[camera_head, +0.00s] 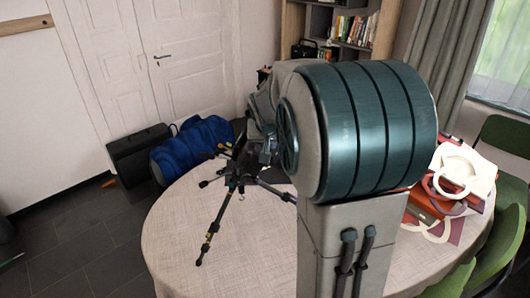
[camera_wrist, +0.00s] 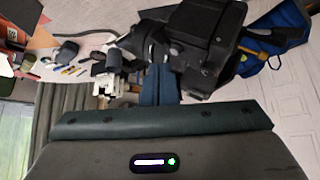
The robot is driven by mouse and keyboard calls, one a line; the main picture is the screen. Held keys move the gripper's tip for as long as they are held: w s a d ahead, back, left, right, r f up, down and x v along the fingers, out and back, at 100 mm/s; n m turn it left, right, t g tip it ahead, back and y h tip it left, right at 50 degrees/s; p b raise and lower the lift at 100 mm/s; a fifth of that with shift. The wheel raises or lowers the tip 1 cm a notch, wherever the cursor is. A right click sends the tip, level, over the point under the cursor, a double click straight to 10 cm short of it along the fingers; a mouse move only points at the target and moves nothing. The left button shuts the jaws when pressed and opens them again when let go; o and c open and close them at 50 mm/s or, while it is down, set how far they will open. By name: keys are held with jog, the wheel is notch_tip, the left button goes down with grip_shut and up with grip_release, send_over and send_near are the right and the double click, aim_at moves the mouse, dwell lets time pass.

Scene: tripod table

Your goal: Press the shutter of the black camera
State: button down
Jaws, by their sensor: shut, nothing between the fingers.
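The black camera (camera_wrist: 205,35) fills the top middle of the wrist view, seen close and at an angle. My gripper (camera_wrist: 160,70) is shut and empty, its teal fingers pointing at the camera body. The fingertips are at or very near the camera's edge; I cannot tell whether they touch. The shutter button cannot be made out. In the head view, a black tripod (camera_head: 211,230) with spread legs stands on the round table (camera_head: 175,245). My arm covers much of the view there, and the camera cannot be clearly picked out.
Red, white and brown bags (camera_head: 458,170) lie at the table's right side. Green chairs (camera_head: 505,135) stand at the right. A blue bag (camera_head: 190,145) and a black case (camera_head: 140,150) are behind the table at the left. The table's left front is clear.

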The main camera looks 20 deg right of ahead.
jog(key=shift+f, duration=0.1)
jog(key=shift+w+a+f+b, duration=0.15)
jog(key=shift+a+f+b, duration=0.1)
jog(key=shift+b, duration=0.3)
jog(key=shift+a+f+b, duration=0.1)
jog(key=shift+f+b, duration=0.2)
jog(key=shift+b, duration=0.1)
dwell(0.4)
jog(key=shift+r, duration=0.1)
jog(key=shift+d+r+p, duration=0.35)
jog(key=shift+r+p, duration=0.05)
jog(key=shift+r, duration=0.15)
jog(key=shift+r, duration=0.15)
jog(key=shift+s+d+r+p, duration=0.2)
jog(key=shift+d+r+p, duration=0.15)
jog(key=shift+r+p, duration=0.25)
jog(key=shift+s+d+r+p, duration=0.2)
jog(key=shift+d+r+p, duration=0.2)
jog(key=shift+r, duration=0.4)
jog(key=shift+s+d+r+p, duration=0.2)
jog(key=shift+d+r+p, duration=0.15)
jog(key=shift+r+p, duration=0.25)
